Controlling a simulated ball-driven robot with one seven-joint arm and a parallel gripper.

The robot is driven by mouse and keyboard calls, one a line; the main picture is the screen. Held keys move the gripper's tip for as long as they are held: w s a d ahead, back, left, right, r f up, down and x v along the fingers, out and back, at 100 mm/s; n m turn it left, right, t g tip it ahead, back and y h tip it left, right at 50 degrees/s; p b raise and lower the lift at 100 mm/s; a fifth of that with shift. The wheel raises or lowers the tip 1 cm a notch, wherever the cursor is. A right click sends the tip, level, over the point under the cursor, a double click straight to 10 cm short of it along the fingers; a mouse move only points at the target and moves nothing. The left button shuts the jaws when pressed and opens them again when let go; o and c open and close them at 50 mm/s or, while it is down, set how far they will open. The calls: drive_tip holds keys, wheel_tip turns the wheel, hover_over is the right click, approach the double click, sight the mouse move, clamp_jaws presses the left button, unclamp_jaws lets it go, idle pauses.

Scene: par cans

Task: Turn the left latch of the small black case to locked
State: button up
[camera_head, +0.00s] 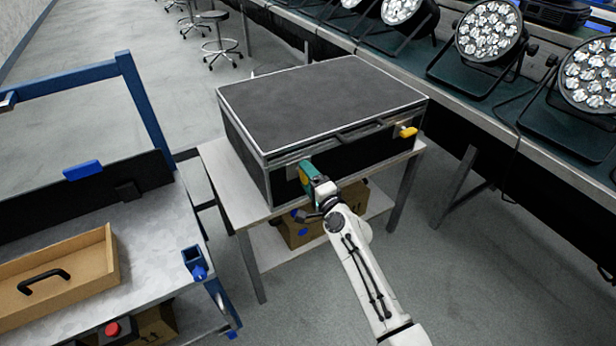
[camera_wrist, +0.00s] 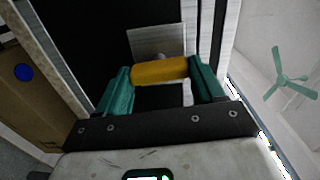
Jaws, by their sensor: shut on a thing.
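The small black case (camera_head: 330,100) lies closed on a white table, with a dark lid and silver edges. Its front face has two latches. The right latch (camera_head: 407,132) is yellow and free. The left latch shows in the wrist view as a yellow handle (camera_wrist: 160,70) in front of a silver plate (camera_wrist: 157,40). My gripper (camera_head: 307,175) is at the left part of the case front. In the wrist view its green fingers (camera_wrist: 161,88) are shut on the yellow handle, one at each end. In the head view my gripper hides most of the left latch.
The white table (camera_head: 232,185) holds the case, with cardboard boxes (camera_head: 298,232) underneath. A bench of par cans (camera_head: 490,32) runs along the right. A workbench with a wooden tray (camera_head: 90,268) stands at the left. Open floor (camera_head: 470,270) lies at the front right.

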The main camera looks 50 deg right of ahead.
drive_tip(key=shift+r+m, duration=0.15)
drive_tip(key=shift+m, duration=0.25)
drive_tip(key=o, duration=1)
drive_tip(key=shift+w+d, duration=0.1)
drive_tip(key=shift+o, duration=0.2)
drive_tip(key=v, duration=1.1)
drive_tip(key=shift+w, duration=0.1)
